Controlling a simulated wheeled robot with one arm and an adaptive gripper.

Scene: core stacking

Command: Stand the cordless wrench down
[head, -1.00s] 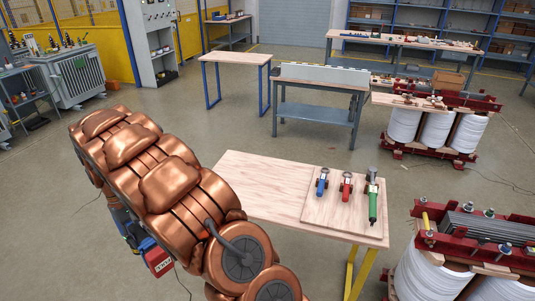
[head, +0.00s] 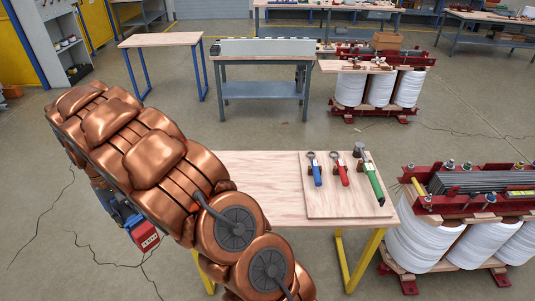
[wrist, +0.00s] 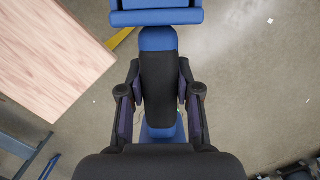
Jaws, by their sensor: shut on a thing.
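The cordless wrench shows in the wrist view as a blue body with a black grip (wrist: 158,85). My gripper (wrist: 160,108) is shut on that grip, one dark finger on each side. In the head view the wrench's red end (head: 143,236) and some blue show at the lower left, beside my copper-coloured arm, in the air left of the wooden table (head: 265,212). My arm hides most of the gripper and the wrench there.
A board (head: 330,205) on the table's right side carries blue (head: 316,174), red (head: 341,174) and green (head: 374,184) handled tools. The table's left part is bare where visible. A coil assembly (head: 470,210) stands close on the right. A blue-legged table (head: 160,40) stands empty behind.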

